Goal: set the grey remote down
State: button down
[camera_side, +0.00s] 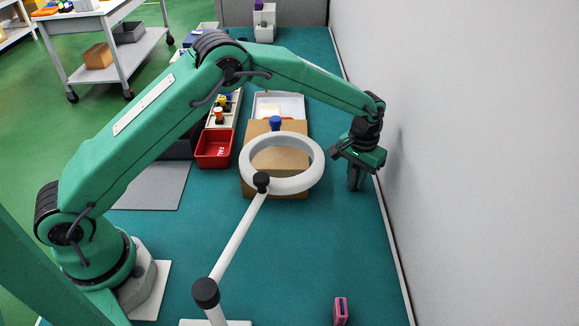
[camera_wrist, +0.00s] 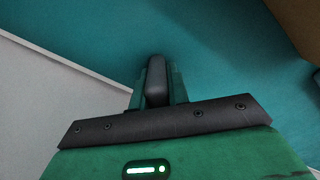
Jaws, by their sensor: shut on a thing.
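My gripper (camera_side: 356,182) points down over the teal worktop at the right, close to the pale wall. It is shut on the grey remote (camera_wrist: 156,82). In the wrist view the remote is a dark, rounded, narrow shape seen end-on between the two green fingers. In the side view the remote is largely hidden by the fingers and the wrist. I cannot tell whether its lower end touches the worktop.
A white ring magnifier (camera_side: 246,178) on a stand is left of my gripper, in front of a cardboard box (camera_side: 290,160). A red bin (camera_side: 214,150) marked FAIL stands farther left. A pink item (camera_side: 340,311) is at the front. Teal worktop (camera_side: 345,240) around my gripper is clear.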

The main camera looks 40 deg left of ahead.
jog(key=shift+f, duration=0.1)
jog(key=c, duration=1.3)
grip_release()
jog(key=shift+c, duration=0.2)
notch_tip(320, 180, up, 12)
